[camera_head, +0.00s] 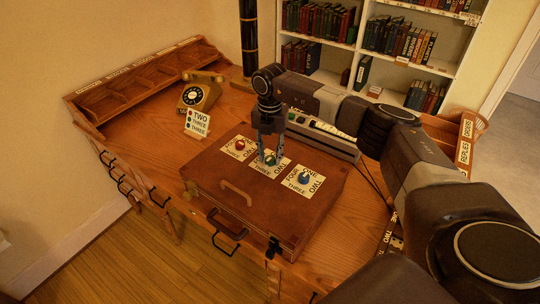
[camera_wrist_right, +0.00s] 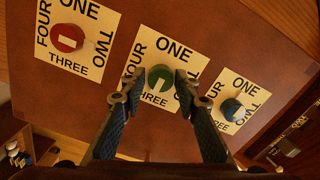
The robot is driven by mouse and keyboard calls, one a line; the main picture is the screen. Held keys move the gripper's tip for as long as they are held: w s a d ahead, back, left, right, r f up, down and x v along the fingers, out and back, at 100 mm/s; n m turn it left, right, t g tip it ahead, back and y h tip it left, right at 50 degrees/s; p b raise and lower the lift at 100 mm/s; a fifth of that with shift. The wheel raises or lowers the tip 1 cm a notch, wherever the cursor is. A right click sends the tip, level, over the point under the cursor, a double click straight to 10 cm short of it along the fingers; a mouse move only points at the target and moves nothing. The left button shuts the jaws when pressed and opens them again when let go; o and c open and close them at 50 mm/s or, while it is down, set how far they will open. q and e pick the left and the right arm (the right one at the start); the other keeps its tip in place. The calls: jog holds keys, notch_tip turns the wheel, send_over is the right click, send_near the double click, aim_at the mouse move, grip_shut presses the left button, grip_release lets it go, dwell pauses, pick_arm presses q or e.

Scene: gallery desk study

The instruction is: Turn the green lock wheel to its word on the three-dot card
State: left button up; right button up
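The green lock wheel (camera_head: 269,159) is the middle of three wheels on a brown case. It shows larger in the right wrist view (camera_wrist_right: 160,78), on a white card with ONE, FOUR and THREE readable; the right side is covered by a finger. A pale mark lies on the wheel's lower part, toward THREE. My right gripper (camera_wrist_right: 157,82) points down with its fingers apart, one on each side of the green wheel; I cannot tell whether they touch it. The three-dot card (camera_head: 198,123) reads TWO by red, THREE by green and THREE by the lowest dot. My left gripper is out of view.
The red wheel (camera_wrist_right: 67,38) and blue wheel (camera_wrist_right: 231,109) sit on their own cards on either side. The case (camera_head: 215,190) has a handle at its front. A telephone (camera_head: 199,92) and a compartment rack (camera_head: 150,78) stand at the back left of the desk.

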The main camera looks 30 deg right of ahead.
aim_at(270, 158)
jog(key=shift+o, duration=1.1)
jog(key=shift+s, duration=0.1)
notch_tip(270, 158, up, 12)
jog(key=shift+f, duration=0.1)
